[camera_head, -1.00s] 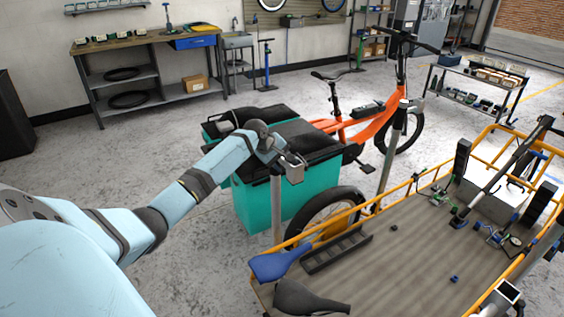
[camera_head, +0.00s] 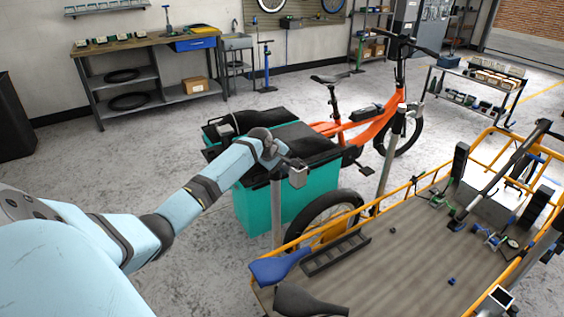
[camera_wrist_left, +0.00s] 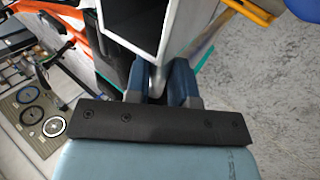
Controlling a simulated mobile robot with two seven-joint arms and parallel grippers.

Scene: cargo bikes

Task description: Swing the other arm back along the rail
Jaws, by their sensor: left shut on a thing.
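My left gripper (camera_head: 279,153) is at the top of a grey upright post (camera_head: 277,212) on the near left side of the yellow-railed cart. It is shut on a grey square metal tube (camera_head: 298,176), whose open end faces the camera. The cart's yellow rail (camera_head: 402,188) runs from the near left toward the back right. A second grey post (camera_head: 390,150) stands farther along this side. My right gripper is not in view.
A teal box (camera_head: 257,207) and an orange cargo bike (camera_head: 380,124) stand just behind the left post. Another square tube end (camera_head: 508,291) shows at lower right. Floor at left is clear.

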